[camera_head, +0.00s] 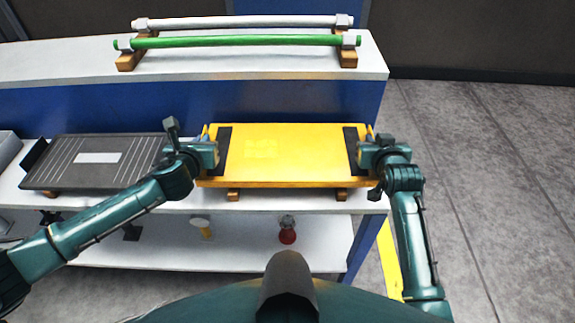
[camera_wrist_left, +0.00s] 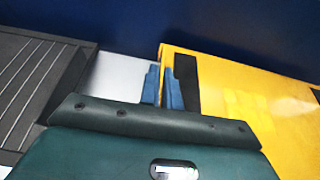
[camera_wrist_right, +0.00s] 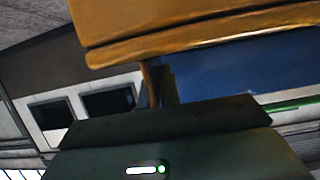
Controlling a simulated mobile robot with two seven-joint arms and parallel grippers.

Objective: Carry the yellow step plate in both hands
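The yellow step plate (camera_head: 285,152) lies flat on wooden blocks on the white shelf, with a dark strip near each end. My left gripper (camera_head: 205,140) is at its left end. In the left wrist view, the two blue fingers (camera_wrist_left: 162,88) stand close together with the plate's yellow edge (camera_wrist_left: 163,60) between them, seemingly shut on it. My right gripper (camera_head: 368,143) is at the plate's right end. In the right wrist view, its fingers (camera_wrist_right: 157,82) reach up to the plate's underside or edge (camera_wrist_right: 190,35); their grip is too dark to make out.
A grey ribbed plate (camera_head: 75,170) lies to the left on the same shelf (camera_head: 285,200). Green (camera_head: 240,40) and white (camera_head: 240,21) bars rest on blocks on the upper shelf behind. A red item (camera_head: 287,236) stands on the lower shelf. Grey floor (camera_head: 480,160) is open at right.

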